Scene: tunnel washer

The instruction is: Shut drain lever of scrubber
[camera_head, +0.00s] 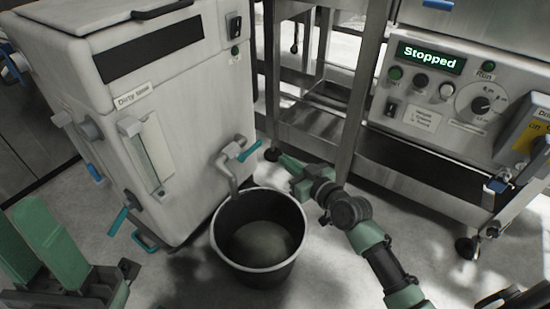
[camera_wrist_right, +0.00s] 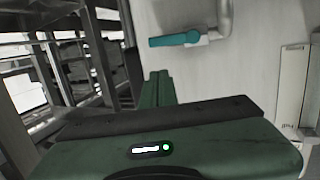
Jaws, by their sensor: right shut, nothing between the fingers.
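The white scrubber cabinet (camera_head: 185,130) stands at left, with a drain pipe (camera_head: 229,175) on its right face. A teal lever (camera_head: 248,150) sticks out from this pipe toward the right. In the right wrist view the teal lever (camera_wrist_right: 175,40) lies roughly level beside the pipe (camera_wrist_right: 224,20). My right gripper (camera_head: 284,162) is shut and empty, to the right of the lever and apart from it. In the wrist view its closed fingers (camera_wrist_right: 157,80) are below the lever. My left gripper (camera_head: 36,238) is at lower left, its two green fingers apart and empty.
A dark bucket (camera_head: 260,242) with murky liquid stands under the pipe. Other teal handles (camera_head: 117,221) are low on the cabinet's left side. A metal frame (camera_head: 362,80) and a control panel reading "Stopped" (camera_head: 430,58) stand at right. Open floor lies at front right.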

